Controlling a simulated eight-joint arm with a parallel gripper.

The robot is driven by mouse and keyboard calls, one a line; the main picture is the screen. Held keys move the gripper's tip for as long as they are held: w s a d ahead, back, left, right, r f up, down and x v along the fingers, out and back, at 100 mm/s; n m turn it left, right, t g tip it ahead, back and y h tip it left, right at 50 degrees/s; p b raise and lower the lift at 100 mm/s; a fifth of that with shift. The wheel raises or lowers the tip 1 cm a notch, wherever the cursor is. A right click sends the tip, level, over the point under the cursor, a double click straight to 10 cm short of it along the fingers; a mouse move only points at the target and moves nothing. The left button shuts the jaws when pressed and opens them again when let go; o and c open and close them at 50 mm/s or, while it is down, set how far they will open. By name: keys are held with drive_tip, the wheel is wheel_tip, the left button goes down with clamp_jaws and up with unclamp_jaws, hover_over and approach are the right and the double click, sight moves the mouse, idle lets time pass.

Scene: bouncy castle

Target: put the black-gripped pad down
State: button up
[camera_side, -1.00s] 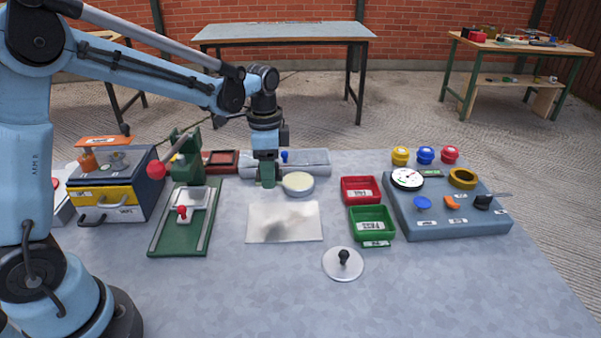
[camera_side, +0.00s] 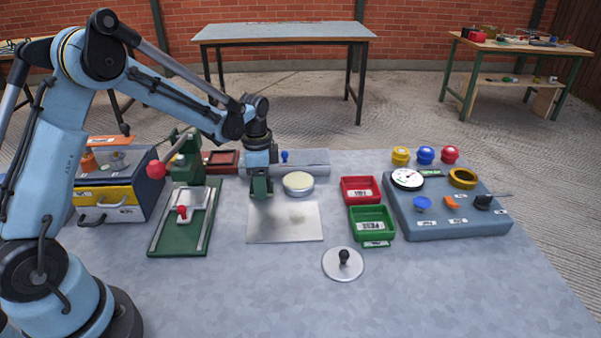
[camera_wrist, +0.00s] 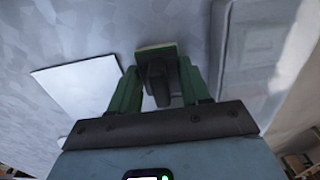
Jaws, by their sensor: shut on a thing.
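My gripper (camera_side: 261,190) is low over the table, at the back left edge of a pale flat plate (camera_side: 282,232). In the wrist view, its green fingers (camera_wrist: 157,75) are shut on the black grip (camera_wrist: 158,78) of a pad (camera_wrist: 156,47). The pad shows a thin tan and green edge beyond the fingertips. In the side view the fingers hide most of the pad. I cannot tell whether it touches the table. The plate also shows in the wrist view (camera_wrist: 82,92), left of the fingers, with bare grey table around it.
A round cream-topped tin (camera_side: 298,183) stands just right of my gripper. A grey tray (camera_side: 312,161) lies behind it. Red (camera_side: 361,189) and green (camera_side: 372,222) bins stand to the right, a green-based press (camera_side: 180,225) left. A knobbed disc (camera_side: 343,264) lies in front.

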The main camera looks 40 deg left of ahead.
drive_tip(key=shift+f, duration=0.4)
drive_tip(key=shift+f, duration=0.15)
drive_tip(key=o, duration=0.8)
drive_tip(key=shift+c, duration=0.2)
wheel_tip(320, 180, up, 12)
drive_tip(key=shift+r, duration=0.15)
drive_tip(key=s+d+r+n+t, duration=0.1)
drive_tip(key=s+d+n+t, duration=0.2)
drive_tip(key=s, duration=0.4)
drive_tip(key=s+d+r+n+t, duration=0.1)
drive_tip(key=s+d+n+t, duration=0.3)
drive_tip(key=s+n, duration=0.2)
drive_tip(key=shift+s+d+r, duration=0.25)
drive_tip(key=shift+s+d, duration=0.05)
drive_tip(key=shift+s, duration=0.75)
